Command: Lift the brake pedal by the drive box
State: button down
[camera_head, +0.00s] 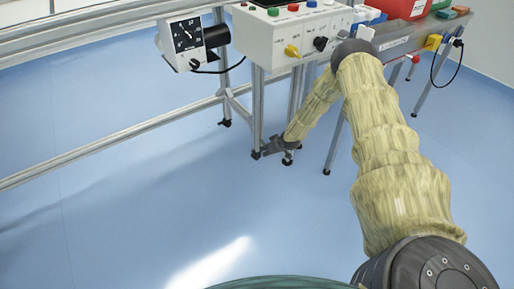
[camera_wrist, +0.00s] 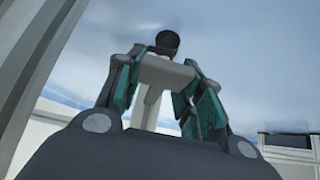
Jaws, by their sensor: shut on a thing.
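My gripper (camera_head: 272,147) is low near the floor in the head view, by the legs under the white control box (camera_head: 285,38). In the wrist view my gripper (camera_wrist: 162,82) has its two teal-padded fingers closed around a pale, T-shaped piece (camera_wrist: 166,73), which I take for the brake pedal. A black round end (camera_wrist: 167,42) shows just beyond it. The pedal cannot be made out in the head view, where my gripper and the legs cover that spot. Whether it is raised cannot be told.
A dial box (camera_head: 187,38) with a black cylinder and cable hangs left of the control box. A metal rail (camera_head: 110,142) runs low on the left. Table legs (camera_head: 335,140) stand right of my gripper. The blue floor (camera_head: 130,220) in front is clear.

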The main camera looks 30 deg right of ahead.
jog(key=shift+r+p, duration=0.35)
jog(key=shift+r, duration=0.05)
dwell(0.4)
jog(key=c, duration=0.9)
grip_release()
jog(key=shift+r, duration=0.1)
jog(key=shift+v, duration=5.95)
jog(key=shift+d, duration=0.1)
